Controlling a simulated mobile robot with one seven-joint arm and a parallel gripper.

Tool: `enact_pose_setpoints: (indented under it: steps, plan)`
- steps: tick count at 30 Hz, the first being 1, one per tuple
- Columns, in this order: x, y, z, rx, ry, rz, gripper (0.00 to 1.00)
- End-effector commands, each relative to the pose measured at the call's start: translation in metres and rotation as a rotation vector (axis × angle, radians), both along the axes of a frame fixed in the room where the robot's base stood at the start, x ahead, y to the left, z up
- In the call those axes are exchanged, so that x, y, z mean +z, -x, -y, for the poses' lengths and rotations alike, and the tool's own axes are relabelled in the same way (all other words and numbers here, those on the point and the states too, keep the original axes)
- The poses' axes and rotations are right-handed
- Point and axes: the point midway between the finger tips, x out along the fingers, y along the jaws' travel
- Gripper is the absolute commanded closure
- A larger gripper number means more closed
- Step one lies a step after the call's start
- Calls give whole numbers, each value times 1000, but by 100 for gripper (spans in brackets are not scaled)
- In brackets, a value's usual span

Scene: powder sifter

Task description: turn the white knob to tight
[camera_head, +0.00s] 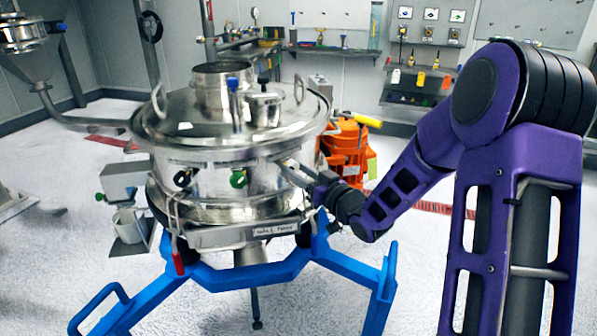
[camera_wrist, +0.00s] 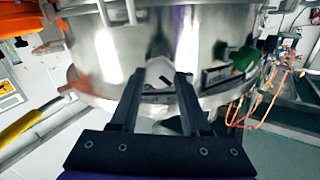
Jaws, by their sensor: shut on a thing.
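The steel sifter drum (camera_head: 205,180) stands in the middle of the head view. My gripper (camera_head: 284,165) reaches its right side from the right. In the wrist view, my gripper (camera_wrist: 161,76) has its two dark fingers on either side of the white knob (camera_wrist: 159,69) and is shut on it, against the shiny drum wall. The knob looks angular, and its lower part lies between the fingers. In the head view I cannot make the white knob out behind the gripper. Whether the knob is tight cannot be told.
A green knob (camera_head: 238,178) sits on the drum to the left of my gripper, also in the wrist view (camera_wrist: 244,59). A black knob (camera_head: 182,177) is farther left. The blue frame (camera_head: 347,268) spreads below.

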Motion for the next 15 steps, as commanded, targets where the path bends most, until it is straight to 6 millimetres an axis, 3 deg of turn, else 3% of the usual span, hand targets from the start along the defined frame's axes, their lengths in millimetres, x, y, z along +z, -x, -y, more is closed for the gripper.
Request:
enact_pose_setpoints:
  steps: [15]
  plan:
    - [2,0,1,-1,-144,-105,100]
